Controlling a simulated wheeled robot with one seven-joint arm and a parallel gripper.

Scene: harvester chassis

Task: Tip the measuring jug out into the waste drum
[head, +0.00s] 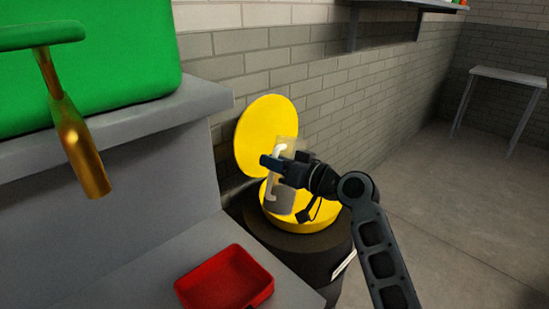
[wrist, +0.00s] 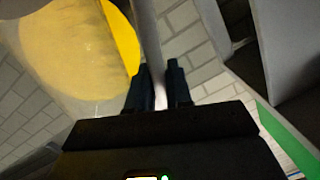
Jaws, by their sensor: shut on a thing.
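The measuring jug (head: 285,196) is clear with a white handle and looks greyish in its lower part. It is close to upright, leaning slightly, in front of the waste drum's opening or over it; I cannot tell the exact height. The waste drum (head: 300,256) is dark with a yellow rim, and its round yellow lid (head: 258,125) stands open against the wall. My gripper (head: 273,162) is shut on the jug's handle. In the wrist view my gripper's fingers (wrist: 158,92) pinch the white handle (wrist: 147,40), with the yellow lid showing through the clear jug wall.
A red tray (head: 226,280) lies on the grey ledge left of the drum. A green body with a brass-coloured spout (head: 80,148) stands at upper left. A brick wall is behind the drum. Open floor lies to the right, with a small table (head: 508,75) far off.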

